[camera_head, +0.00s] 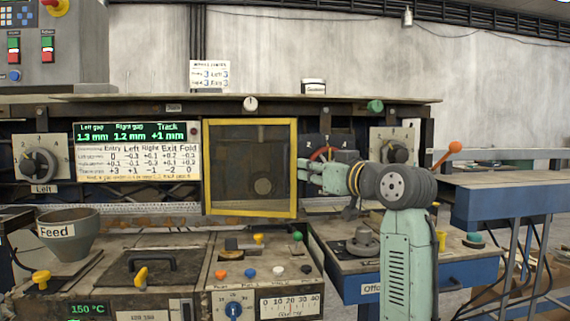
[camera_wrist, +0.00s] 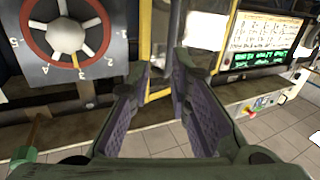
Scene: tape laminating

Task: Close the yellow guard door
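The yellow guard door (camera_head: 293,195) is a square yellow frame around a dark see-through panel, in the middle of the machine. Its right edge looks slightly taller than its left; I cannot tell how far it stands from the machine face. My gripper (camera_head: 304,171) is at the door's right edge, fingers pointing left. In the wrist view, my gripper (camera_wrist: 162,72) has its two purple pads apart with nothing clearly held between them. Yellow strips of the frame show past the fingertips. Contact with the door cannot be told.
A dial with a red ring (camera_wrist: 67,37) is close beside my fingers in the wrist view. A display panel (camera_head: 137,151) and left dial (camera_head: 40,165) are left of the door. Control buttons (camera_head: 250,272) lie below. A blue table (camera_head: 510,200) stands right.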

